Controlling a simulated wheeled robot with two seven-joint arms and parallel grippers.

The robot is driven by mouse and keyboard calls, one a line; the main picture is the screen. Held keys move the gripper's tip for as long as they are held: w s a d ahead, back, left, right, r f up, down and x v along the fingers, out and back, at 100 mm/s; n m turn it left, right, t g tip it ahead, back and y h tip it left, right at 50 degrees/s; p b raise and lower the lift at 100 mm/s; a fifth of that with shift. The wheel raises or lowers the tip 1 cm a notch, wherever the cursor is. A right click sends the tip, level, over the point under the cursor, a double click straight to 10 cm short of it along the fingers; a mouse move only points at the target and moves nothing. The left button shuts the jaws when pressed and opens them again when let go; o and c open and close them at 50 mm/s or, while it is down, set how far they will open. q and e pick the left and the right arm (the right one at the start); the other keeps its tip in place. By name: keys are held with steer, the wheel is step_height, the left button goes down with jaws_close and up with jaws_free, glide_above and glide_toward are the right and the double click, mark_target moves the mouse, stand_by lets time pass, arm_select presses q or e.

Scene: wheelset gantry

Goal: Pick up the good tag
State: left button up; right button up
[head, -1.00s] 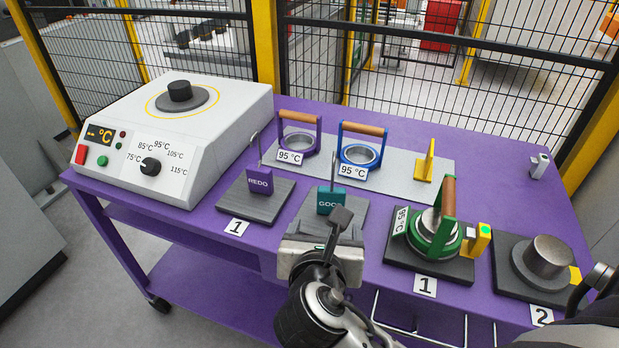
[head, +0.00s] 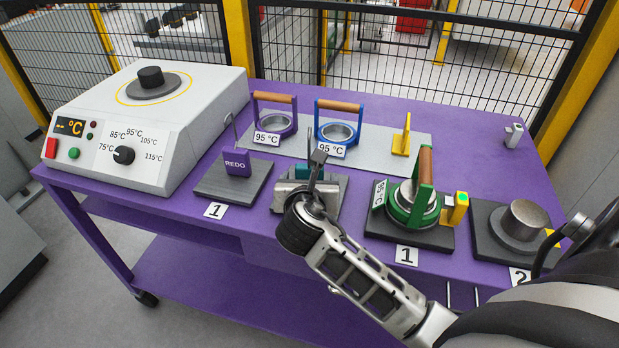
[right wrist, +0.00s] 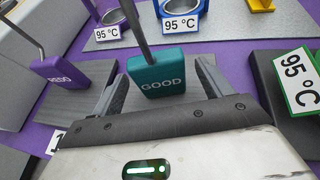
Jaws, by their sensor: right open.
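The good tag is a teal block with a thin upright rod. In the right wrist view the good tag (right wrist: 160,77) stands on its dark grey base plate, its word GOOD facing me. My right gripper (right wrist: 157,88) is open, with one finger on each side of the tag. I cannot tell whether the fingers touch it. In the head view the right gripper (head: 312,172) covers most of the good tag (head: 303,172). The left gripper is not in view.
The purple REDO tag (head: 236,163) stands on a plate to the left. Purple and blue rings (head: 337,131) are behind. A white heater (head: 150,120) fills the table's left end.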

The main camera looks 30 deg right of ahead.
steer(key=shift+x, duration=0.75)
steer(key=c, duration=1.1)
steer(key=shift+c, duration=0.2)
steer(key=shift+r, duration=0.2)
